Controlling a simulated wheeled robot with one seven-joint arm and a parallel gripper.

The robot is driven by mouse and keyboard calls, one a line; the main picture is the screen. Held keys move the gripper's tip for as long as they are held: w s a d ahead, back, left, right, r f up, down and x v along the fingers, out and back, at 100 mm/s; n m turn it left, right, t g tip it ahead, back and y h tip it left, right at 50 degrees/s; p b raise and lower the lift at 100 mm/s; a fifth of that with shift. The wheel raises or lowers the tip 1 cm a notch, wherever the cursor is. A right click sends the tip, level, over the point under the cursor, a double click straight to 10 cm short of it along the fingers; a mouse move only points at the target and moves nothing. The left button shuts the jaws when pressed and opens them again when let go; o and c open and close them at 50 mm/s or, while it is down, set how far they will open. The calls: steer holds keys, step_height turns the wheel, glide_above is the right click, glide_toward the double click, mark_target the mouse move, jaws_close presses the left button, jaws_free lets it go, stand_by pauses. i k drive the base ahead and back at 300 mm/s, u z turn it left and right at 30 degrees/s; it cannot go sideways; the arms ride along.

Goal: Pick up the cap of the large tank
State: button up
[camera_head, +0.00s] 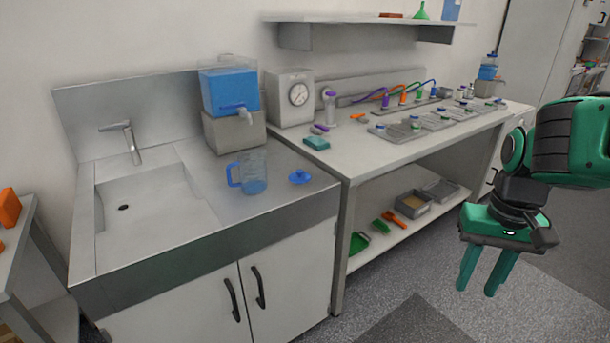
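The large tank (229,92) is a translucent blue container with a spigot, standing on a grey block (235,132) at the back of the sink counter. Its top looks clear, and I cannot make out a cap there. A round blue cap with a raised knob (300,177) lies on the counter, right of a blue measuring jug (252,173); I cannot tell which vessel it belongs to. My gripper (477,290) is at the right, over the floor in front of the workbench, well apart from the cap. Its green fingers point down, apart and empty.
A sink with a tap (132,143) is at the left. A dial device (291,97) stands behind the cap. The workbench (350,156) holds trays and colored cables. A smaller blue tank (488,70) is at its far end.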

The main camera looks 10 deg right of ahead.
mark_target(299, 177)
steer(key=i, duration=0.9)
steer(key=u, duration=0.1)
